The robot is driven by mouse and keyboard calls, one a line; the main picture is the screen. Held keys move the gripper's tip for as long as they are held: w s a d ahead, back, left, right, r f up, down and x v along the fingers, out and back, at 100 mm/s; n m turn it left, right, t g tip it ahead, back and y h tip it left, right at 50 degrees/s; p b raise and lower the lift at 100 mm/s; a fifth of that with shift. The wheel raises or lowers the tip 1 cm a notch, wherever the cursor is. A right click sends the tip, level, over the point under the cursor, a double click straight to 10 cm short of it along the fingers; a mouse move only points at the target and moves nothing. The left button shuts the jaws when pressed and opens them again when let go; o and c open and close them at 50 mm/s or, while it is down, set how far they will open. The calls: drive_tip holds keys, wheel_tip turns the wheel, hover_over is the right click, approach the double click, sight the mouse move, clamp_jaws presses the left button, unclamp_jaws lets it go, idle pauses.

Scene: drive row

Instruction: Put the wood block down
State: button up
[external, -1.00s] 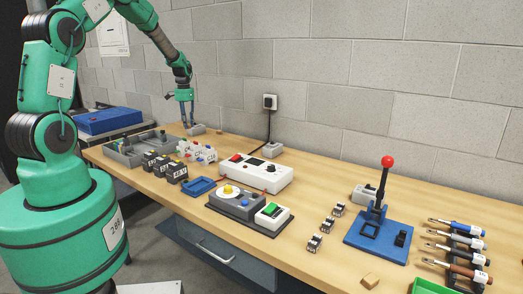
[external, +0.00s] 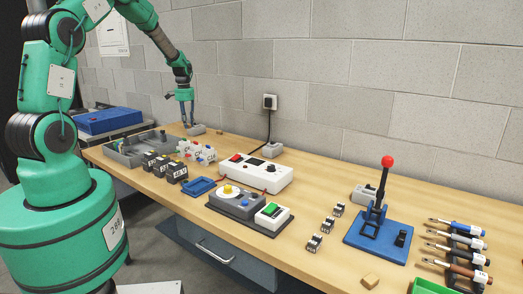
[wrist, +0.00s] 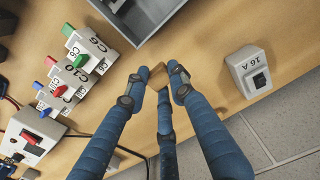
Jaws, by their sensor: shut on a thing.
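My gripper (wrist: 156,74) has blue fingers, with the tips close together on a small tan wood block (wrist: 157,77) in the wrist view. The block is much the same colour as the table, and the fingers partly cover it.
The switch box marked 16 A (wrist: 248,72) stands right of my fingers in the wrist view. A grey tray (wrist: 133,22) lies above them and several white switch modules (wrist: 85,53) to the left. Other small wood pieces lie by the wall (external: 220,132) and at the front edge (external: 370,281).

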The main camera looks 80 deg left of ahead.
drive_tip(key=w+d+m+b, duration=0.1)
drive_tip(key=w+d+m, duration=0.1)
drive_tip(key=w+d, duration=0.65)
drive_tip(key=w+d+m+b, duration=0.15)
drive_tip(key=w+d, duration=0.35)
drive_tip(key=w, duration=0.7)
drive_tip(key=w+d+m+b, duration=0.1)
drive_tip(key=w+d, duration=0.5)
drive_tip(key=d, duration=0.5)
drive_tip(key=w+d+f+m+b, duration=0.1)
drive_tip(key=w+d+m+b, duration=0.1)
drive_tip(key=w+d, duration=0.5)
drive_tip(key=w+d+m+b, duration=0.1)
drive_tip(key=w+d, duration=0.5)
drive_tip(key=d, duration=0.9)
drive_tip(key=shift+w+d+f+m, duration=0.2)
drive_tip(key=shift+w+d+m, duration=0.15)
drive_tip(key=shift+m, duration=0.2)
drive_tip(key=s+d+p, duration=0.1)
drive_tip(key=d+p, duration=0.5)
drive_tip(key=d, duration=1.5)
drive_tip(key=shift+s+f+p, duration=0.15)
drive_tip(key=shift+f+p, duration=0.1)
drive_tip(key=shift+p, duration=0.05)
drive_tip(key=shift+d, duration=0.1)
